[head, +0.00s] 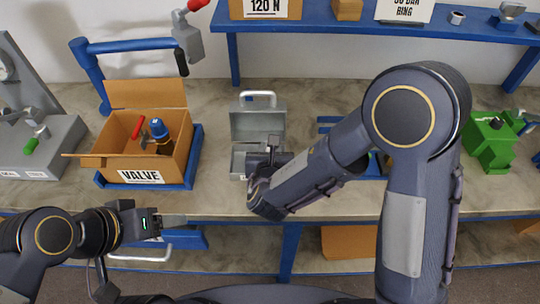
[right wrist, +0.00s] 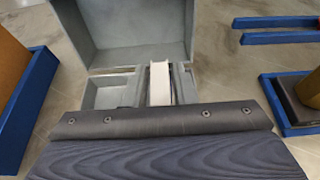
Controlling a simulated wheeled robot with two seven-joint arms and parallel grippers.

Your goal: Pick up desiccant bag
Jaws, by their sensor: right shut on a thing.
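An open grey metal case (head: 258,124) stands on the bench, lid raised at the back; its lid and compartments also fill the upper middle of the right wrist view (right wrist: 132,35). My right gripper (head: 252,170) reaches into the front of the case, its fingers mostly hidden by its own body in the head view. In the right wrist view a narrow white thing (right wrist: 160,83), seemingly the desiccant bag, stands at the gripper's front, and the gripper is shut on it. My left gripper (head: 175,220) is near the bench's front edge, seen side-on, away from the case.
A cardboard box labelled VALVE (head: 141,177) sits in a blue tray (head: 196,160) left of the case. Blue fixtures (head: 330,121) lie to the right, partly behind my right arm. A green vise-like block (head: 490,145) stands far right. A blue shelf (head: 330,20) runs along the back.

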